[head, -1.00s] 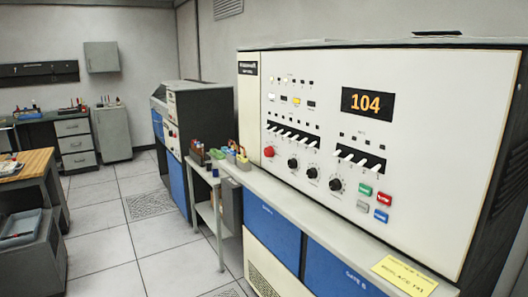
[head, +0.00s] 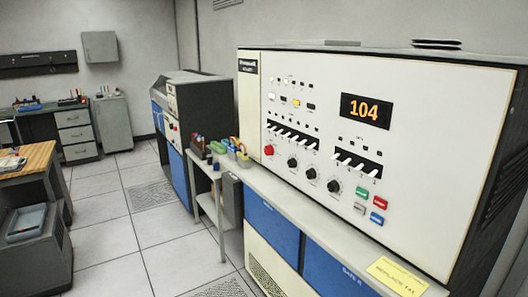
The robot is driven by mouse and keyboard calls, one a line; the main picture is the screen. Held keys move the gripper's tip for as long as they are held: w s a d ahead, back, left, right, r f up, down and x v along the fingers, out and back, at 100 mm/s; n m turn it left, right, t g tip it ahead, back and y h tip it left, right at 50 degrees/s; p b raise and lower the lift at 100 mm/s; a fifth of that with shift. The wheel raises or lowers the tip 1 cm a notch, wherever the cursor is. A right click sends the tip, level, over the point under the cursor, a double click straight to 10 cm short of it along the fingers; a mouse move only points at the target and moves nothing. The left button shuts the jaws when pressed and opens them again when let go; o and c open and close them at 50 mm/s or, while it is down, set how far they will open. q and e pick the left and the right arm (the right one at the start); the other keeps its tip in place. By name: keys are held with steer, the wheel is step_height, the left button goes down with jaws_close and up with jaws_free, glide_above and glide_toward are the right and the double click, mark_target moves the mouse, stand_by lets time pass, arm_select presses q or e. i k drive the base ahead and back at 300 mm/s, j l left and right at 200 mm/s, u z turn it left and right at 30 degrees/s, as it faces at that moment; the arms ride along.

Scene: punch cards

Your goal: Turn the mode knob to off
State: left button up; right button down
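The control console (head: 420,100) stands at the right with a cream front panel. Three black knobs sit in a row on its lower half: a left one (head: 292,162), a middle one (head: 311,174) and a right one (head: 334,186). Their labels are too small to read, so I cannot tell which is the mode knob or where it points. A red round button (head: 268,150) is left of them. An orange display (head: 366,110) reads 104. Neither of my grippers is in view.
A narrow ledge (head: 330,226) runs below the panel, with a yellow note (head: 397,276) on it. A small side table (head: 208,170) holds coloured items. A wooden-topped bench (head: 22,163) stands left. The tiled floor (head: 110,235) between is clear.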

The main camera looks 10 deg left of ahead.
mark_target(269, 150)
steer(key=i+j+z, duration=0.2)
steer(key=j, duration=0.15)
steer(key=i+j+z, duration=0.15)
steer(key=j, duration=0.2)
steer(key=i+j+z, duration=0.2)
steer(key=j, duration=0.2)
steer(key=i+j+z, duration=0.15)
steer(key=j, duration=0.25)
steer(key=i+j+z, duration=0.2)
steer(key=j, duration=0.25)
steer(key=j+z, duration=0.15)
steer(key=j, duration=0.3)
